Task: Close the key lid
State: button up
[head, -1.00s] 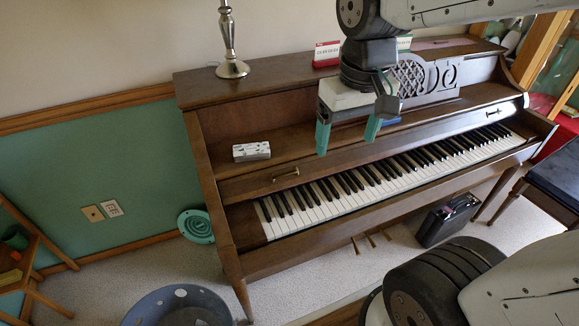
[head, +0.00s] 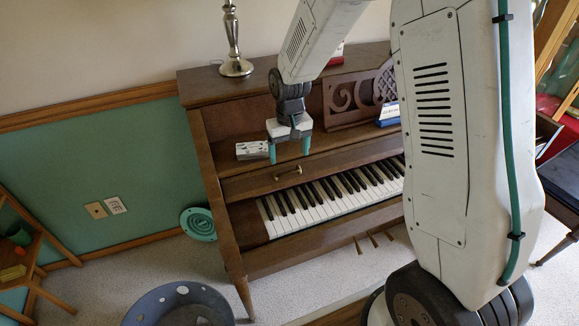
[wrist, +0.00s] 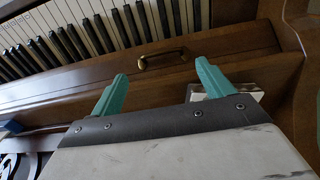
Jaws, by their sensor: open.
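The brown key lid (head: 310,171) is raised behind the keys, and the piano keys (head: 310,205) are exposed. A small brass handle (head: 287,172) is on the lid's left part; it also shows in the wrist view (wrist: 163,59). My gripper (head: 289,160) is open and empty, with teal fingers pointing down, just behind the handle as the head view shows it. In the wrist view my fingers (wrist: 160,85) are apart, with the handle beyond and between them, not touched. The lid's right part is hidden behind my arm.
A small grey-white box (head: 252,150) lies on the shelf close to my left finger. A candlestick (head: 234,45) stands on the piano top. A blue box (head: 389,115) is by the carved music stand (head: 352,95). A blue basket (head: 178,305) is on the floor.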

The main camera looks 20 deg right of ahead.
aim_at(290, 172)
notch_tip(290, 172, down, 6)
jog(key=shift+f, duration=0.1)
jog(key=c, duration=1.2)
jog(key=shift+o, duration=0.2)
jog(key=shift+s, duration=0.1)
